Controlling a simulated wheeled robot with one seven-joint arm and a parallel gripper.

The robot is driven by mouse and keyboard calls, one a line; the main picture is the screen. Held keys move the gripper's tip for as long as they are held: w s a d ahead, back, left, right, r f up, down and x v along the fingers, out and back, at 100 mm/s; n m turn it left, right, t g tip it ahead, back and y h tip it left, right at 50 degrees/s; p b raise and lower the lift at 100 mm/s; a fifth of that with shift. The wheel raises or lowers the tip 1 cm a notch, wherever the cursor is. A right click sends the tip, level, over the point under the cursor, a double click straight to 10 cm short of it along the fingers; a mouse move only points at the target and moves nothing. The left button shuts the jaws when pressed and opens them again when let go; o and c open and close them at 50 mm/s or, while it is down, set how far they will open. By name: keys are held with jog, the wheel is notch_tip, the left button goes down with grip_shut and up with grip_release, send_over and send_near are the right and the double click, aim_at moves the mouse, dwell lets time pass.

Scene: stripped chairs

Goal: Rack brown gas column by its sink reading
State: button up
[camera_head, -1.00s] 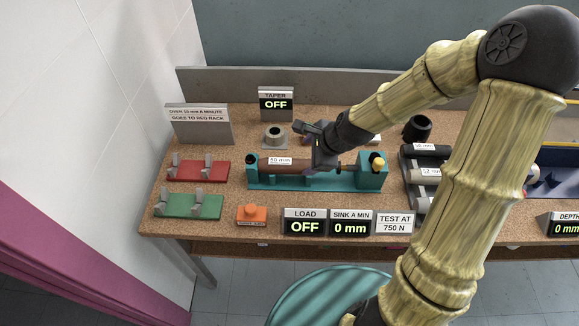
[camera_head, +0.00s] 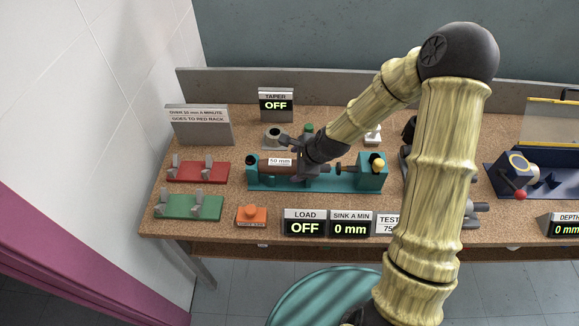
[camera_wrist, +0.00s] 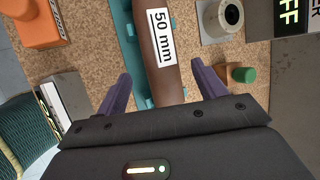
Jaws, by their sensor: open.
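The brown gas column (camera_head: 268,169), labelled 50 mm, lies in the teal test stand (camera_head: 345,186). It also shows in the wrist view (camera_wrist: 165,85). My gripper (camera_head: 300,162) is over the column's middle, its open jaws (camera_wrist: 160,76) on either side of it. Whether a finger touches it I cannot tell. A red rack (camera_head: 198,172) and a green rack (camera_head: 190,207) stand empty on the left. A sign (camera_head: 200,122) reads over 10 mm a minute goes to red rack, its number small. The sink display (camera_head: 350,222) reads 0 mm and the load display (camera_head: 305,222) reads OFF.
An orange button block (camera_head: 251,215) stands in front of the stand. Behind are a grey ring-shaped fixture (camera_head: 272,136) and the taper display (camera_head: 276,104), reading OFF. A blue fixture with a red knob (camera_head: 513,178) is at right. My arm hides much of the right-centre bench.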

aim_at(292, 165)
jog(key=x, duration=0.5)
jog(key=shift+w+p, duration=0.1)
jog(key=shift+p, duration=0.3)
jog(key=shift+c, duration=0.4)
jog(key=shift+r, duration=0.1)
grip_shut()
